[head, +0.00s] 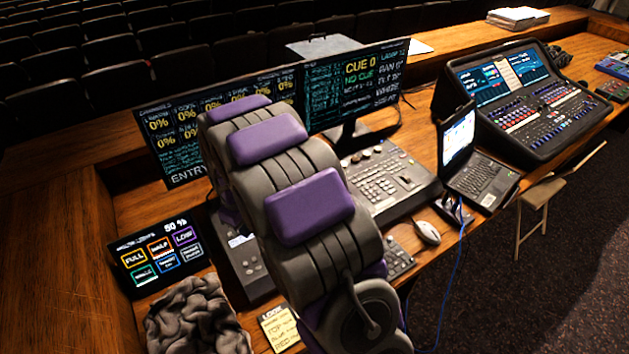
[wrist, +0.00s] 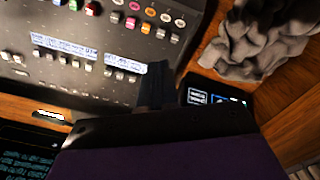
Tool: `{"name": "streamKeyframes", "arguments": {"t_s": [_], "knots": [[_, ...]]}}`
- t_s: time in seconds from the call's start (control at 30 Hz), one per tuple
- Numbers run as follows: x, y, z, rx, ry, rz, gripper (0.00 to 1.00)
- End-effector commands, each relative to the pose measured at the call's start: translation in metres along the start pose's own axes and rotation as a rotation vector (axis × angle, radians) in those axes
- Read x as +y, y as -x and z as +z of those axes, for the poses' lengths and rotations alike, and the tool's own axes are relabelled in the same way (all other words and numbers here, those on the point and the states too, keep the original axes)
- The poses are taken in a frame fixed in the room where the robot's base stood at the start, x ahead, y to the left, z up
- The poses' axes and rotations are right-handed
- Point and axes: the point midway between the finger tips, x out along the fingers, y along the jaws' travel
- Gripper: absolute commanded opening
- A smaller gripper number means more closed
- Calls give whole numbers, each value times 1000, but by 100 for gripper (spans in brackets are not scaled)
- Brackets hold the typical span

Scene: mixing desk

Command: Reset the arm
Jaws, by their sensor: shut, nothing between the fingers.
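My arm, grey with purple pads, stretches over the desk in the head view and hides my gripper there. In the wrist view my gripper (wrist: 154,85) shows as a dark, narrow pair of fingers, shut and empty. It appears over or near the edge of a grey control panel (wrist: 60,75) with coloured buttons and small lit displays. I cannot tell how far above the panel it is. The same grey panel shows partly in the head view (head: 243,262), behind my arm.
A crumpled grey cloth (head: 195,318) and a touch panel (head: 160,255) lie at the left. Monitors (head: 355,85) stand behind. A laptop (head: 478,178), a mouse (head: 427,232) and a mixing console (head: 535,108) are to the right. A folding chair (head: 545,195) stands beside the desk.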

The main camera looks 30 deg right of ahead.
Motion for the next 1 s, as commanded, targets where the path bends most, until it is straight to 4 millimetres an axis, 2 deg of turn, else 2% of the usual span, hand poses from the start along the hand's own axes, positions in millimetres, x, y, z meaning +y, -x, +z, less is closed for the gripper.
{"name": "streamKeyframes", "arguments": {"t_s": [0.23, 0.37, 0.47, 0.7, 1.0], "knots": [[-1, 2, 1, 0, -3, 0, 0], [-7, 17, 13, -2, -28, 0, 0], [-18, 38, 33, -9, -67, -3, 0], [-53, 86, 96, -41, -183, -17, 0], [-103, 126, 180, -81, -323, -32, 0]]}}
